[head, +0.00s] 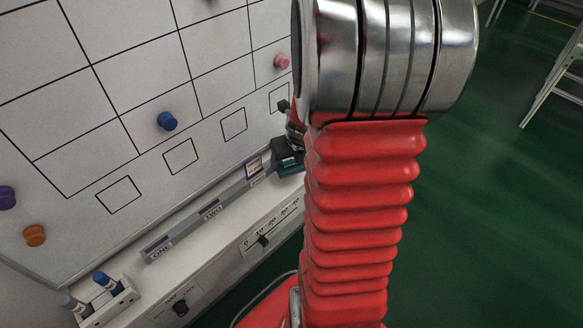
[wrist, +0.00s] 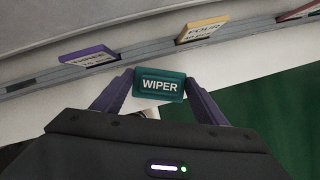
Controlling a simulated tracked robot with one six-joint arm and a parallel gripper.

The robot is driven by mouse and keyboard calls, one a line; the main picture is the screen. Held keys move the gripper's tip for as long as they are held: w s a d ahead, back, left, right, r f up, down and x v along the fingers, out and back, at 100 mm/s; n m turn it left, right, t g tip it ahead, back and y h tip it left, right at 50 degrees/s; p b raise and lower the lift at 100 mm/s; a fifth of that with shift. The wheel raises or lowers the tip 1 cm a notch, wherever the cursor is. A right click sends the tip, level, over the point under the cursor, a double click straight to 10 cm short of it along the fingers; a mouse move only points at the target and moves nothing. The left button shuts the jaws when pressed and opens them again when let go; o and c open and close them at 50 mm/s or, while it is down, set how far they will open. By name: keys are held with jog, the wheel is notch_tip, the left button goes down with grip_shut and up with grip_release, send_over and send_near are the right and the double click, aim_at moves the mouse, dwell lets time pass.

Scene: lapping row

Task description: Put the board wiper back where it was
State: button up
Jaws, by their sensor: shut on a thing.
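The board wiper (wrist: 160,86) is a small teal block with a white WIPER label. In the wrist view it sits between the two purple fingers of my gripper (wrist: 159,80), which is shut on it. In the head view the teal wiper (head: 291,170) shows partly beside my red arm, under the dark gripper (head: 287,152). It is near the grey ledge (head: 187,226) along the bottom of the whiteboard (head: 65,110). I cannot tell whether it touches the ledge. My arm hides the ledge's right part in the head view.
The ledge carries labels ONE, TWO and a purple-edged card (head: 253,166); a yellow FOUR card (wrist: 201,29) shows in the wrist view. A marker holder (head: 110,307) stands lower left. Several magnets are on the board, one blue (head: 167,121). Green floor (head: 480,220) lies open at right.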

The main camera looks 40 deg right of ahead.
aim_at(292, 165)
jog(key=shift+f, duration=0.1)
jog(key=shift+f, duration=1.85)
jog(key=o, duration=0.9)
jog(key=shift+o, duration=0.3)
jog(key=shift+r, duration=0.1)
jog(key=v, duration=1.2)
jog(key=shift+a, duration=0.1)
